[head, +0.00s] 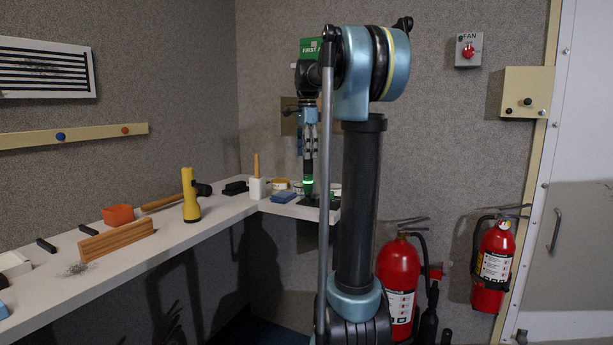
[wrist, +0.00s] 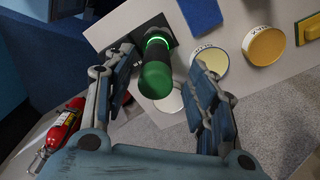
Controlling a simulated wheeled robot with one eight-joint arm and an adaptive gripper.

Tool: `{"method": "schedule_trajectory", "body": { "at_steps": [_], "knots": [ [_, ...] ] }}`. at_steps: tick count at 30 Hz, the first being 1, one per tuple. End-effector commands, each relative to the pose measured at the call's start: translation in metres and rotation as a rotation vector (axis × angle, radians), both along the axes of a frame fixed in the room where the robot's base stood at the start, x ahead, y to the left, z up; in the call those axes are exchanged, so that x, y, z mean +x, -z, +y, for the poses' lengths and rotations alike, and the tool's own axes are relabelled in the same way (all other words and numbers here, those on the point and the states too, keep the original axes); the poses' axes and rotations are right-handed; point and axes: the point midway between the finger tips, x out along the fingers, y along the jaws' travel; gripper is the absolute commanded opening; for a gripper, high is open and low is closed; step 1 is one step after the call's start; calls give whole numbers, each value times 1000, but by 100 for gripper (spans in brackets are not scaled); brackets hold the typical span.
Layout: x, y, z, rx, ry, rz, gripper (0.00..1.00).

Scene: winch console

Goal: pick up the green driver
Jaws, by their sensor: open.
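The green driver (wrist: 156,72) stands in a black base (wrist: 149,38) on the white counter, its dark green handle toward the wrist camera and a glowing green ring around it. In the head view the driver (head: 308,186) is upright below my gripper (head: 308,150), which points straight down. In the wrist view my gripper (wrist: 162,62) is open, one finger on each side of the driver's handle, with visible space at both sides. I cannot tell how far the fingertips reach down past the handle's top.
Near the driver are a blue sponge-like block (wrist: 200,14), two round tins (wrist: 264,45) and a yellow block (wrist: 308,28). Fire extinguishers (head: 398,285) hang at right.

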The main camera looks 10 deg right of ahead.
Motion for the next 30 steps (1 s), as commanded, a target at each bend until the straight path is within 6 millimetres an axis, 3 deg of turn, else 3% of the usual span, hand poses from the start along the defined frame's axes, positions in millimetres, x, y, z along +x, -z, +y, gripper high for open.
{"method": "schedule_trajectory", "body": {
  "at_steps": [7, 18, 26, 30],
  "knots": [
    [0, 14, -1, 0, 0, 0, 52],
    [-1, 57, -4, 0, 0, 0, 52],
    [-1, 59, -4, 0, 0, 0, 52],
    [-1, 59, -4, 0, 0, 0, 25]
  ]
}}
